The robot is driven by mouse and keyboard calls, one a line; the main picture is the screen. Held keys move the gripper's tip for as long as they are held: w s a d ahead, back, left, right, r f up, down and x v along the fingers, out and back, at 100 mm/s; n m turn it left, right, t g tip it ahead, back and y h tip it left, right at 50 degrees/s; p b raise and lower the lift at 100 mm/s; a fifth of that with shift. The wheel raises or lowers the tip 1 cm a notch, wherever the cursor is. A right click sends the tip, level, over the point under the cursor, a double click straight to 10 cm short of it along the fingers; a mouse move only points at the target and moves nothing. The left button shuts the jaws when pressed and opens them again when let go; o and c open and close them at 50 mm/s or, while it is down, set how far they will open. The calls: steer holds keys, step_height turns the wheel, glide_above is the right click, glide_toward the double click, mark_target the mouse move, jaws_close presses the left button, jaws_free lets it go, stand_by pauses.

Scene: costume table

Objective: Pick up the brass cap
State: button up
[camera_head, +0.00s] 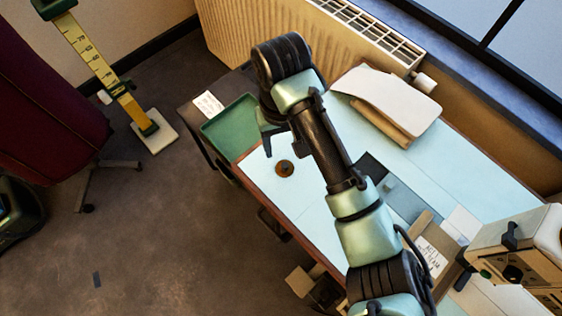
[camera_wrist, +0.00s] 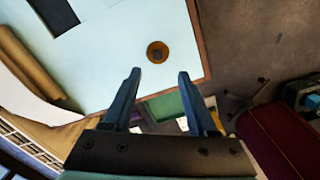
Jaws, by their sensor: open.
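The brass cap (camera_head: 284,168) is a small round brown-gold disc with a dark centre. It lies on the pale blue table top (camera_head: 310,205), near the table's edge. In the wrist view the brass cap (camera_wrist: 157,51) shows beyond and between the two fingertips, apart from them. My gripper (camera_wrist: 157,78) is open, with nothing between its fingers.
A green tray (camera_head: 229,128) stands at the table's left end, beside a white card (camera_head: 208,104). Folded cloth (camera_head: 385,98) lies at the back by the radiator (camera_head: 290,40). A sewing machine (camera_head: 515,250) and a labelled box (camera_head: 432,250) stand at the right. Bare table surrounds the cap.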

mark_target(285, 165)
steer(key=f, duration=0.9)
steer(key=shift+w+d, duration=0.1)
steer(key=shift+d, duration=0.2)
steer(key=shift+r, duration=0.1)
steer(key=shift+c, duration=0.2)
jaws_close()
